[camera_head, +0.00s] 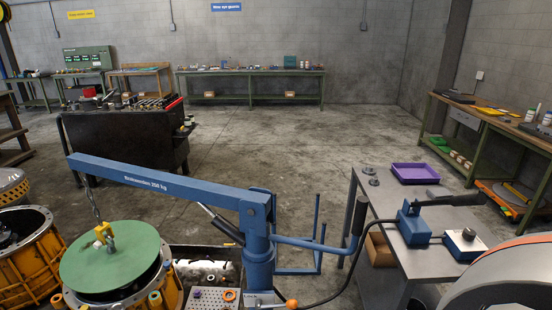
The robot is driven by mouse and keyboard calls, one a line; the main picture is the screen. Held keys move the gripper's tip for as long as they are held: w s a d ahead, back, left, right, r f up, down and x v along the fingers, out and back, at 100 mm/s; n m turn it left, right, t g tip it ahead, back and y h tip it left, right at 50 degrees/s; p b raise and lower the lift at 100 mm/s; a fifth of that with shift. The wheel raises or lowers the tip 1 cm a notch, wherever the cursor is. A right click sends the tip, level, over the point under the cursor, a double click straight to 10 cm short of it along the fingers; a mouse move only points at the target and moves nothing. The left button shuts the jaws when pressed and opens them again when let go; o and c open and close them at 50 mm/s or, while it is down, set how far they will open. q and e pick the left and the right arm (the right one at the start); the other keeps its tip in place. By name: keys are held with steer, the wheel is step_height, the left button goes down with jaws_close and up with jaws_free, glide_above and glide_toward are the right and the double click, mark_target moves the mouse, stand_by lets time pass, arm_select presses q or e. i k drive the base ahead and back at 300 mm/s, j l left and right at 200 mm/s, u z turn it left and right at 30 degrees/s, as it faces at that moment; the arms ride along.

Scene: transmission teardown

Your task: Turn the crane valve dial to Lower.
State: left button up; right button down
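The blue crane (165,180) stretches its boom across the left half, with its post (259,255) near the bottom middle. A chain with a yellow hook (104,233) hangs from the boom tip at a round green plate (112,258) on a yellow housing. On the grey table (385,205) at right sits a blue pump block (412,226) with a black lever (448,200). Beside it is a small blue box with a pale top and a dark knob (468,235), which looks like the valve dial. Its marking and setting are too small to read. Neither gripper shows.
A purple tray (415,182) lies on the grey table. A black hose (340,291) runs from the pump side toward the crane. A large rounded grey shape with an orange edge fills the lower right corner; I cannot tell what it is.

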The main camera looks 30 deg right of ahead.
mark_target(468, 235)
steer(key=z, duration=1.7)
